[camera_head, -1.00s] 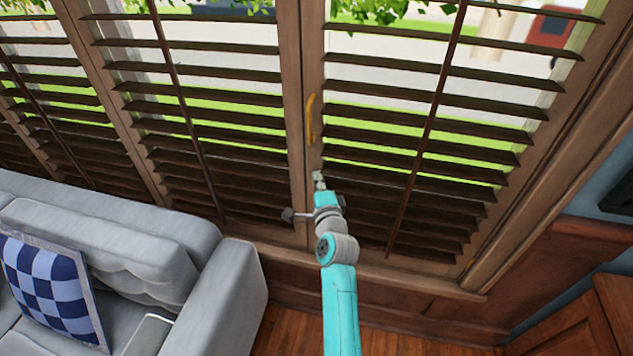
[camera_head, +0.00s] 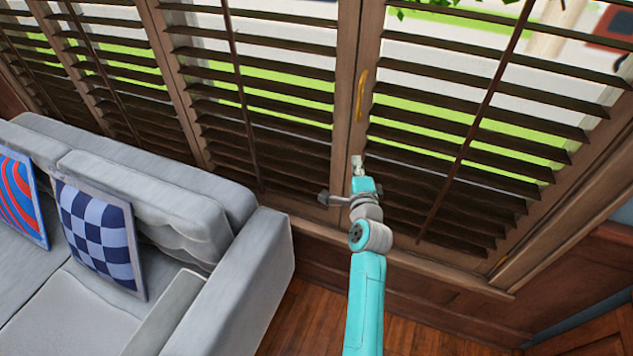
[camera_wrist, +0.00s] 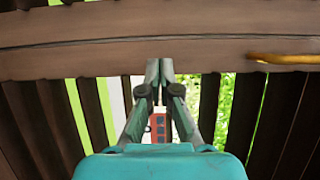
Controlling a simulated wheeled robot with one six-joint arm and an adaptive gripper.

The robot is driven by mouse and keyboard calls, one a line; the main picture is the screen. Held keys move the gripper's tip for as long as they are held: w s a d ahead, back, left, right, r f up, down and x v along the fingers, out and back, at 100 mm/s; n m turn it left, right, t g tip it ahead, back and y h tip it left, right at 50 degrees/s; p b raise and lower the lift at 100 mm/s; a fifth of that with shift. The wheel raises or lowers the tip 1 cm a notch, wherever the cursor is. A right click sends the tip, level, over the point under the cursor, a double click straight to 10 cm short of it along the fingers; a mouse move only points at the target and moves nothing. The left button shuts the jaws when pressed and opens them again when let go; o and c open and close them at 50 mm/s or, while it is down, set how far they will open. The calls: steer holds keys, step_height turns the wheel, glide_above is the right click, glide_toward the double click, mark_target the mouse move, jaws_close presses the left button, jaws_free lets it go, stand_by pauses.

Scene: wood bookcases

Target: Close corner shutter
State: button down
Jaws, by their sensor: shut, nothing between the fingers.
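The corner shutter is the brown louvred panel at the right of the window in the head view, with its slats (camera_head: 440,145) tilted open. Its yellow handle (camera_head: 361,95) is on its left stile; the handle also shows at the right of the wrist view (camera_wrist: 285,58). Its stile runs alongside the neighbouring shutter's stile (camera_head: 345,100), with a thin dark seam between them in the wrist view. My gripper (camera_head: 357,161) is shut and empty, below the handle in the head view. In the wrist view its fingertips (camera_wrist: 159,64) overlap the stile's edge; I cannot tell whether they touch.
A grey sofa (camera_head: 265,265) with a blue checkered cushion (camera_head: 98,235) stands at the left. Wood panelling (camera_head: 420,297) runs below the window sill. Some wooden floor (camera_head: 300,325) is clear between the sofa and my arm. More louvred shutters (camera_head: 115,85) extend left.

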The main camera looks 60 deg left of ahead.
steer(key=s+a, duration=0.1)
steer(key=s, duration=0.9)
steer(key=shift+s+a, duration=0.2)
steer(key=shift+s, duration=0.15)
steer(key=shift+f, duration=0.1)
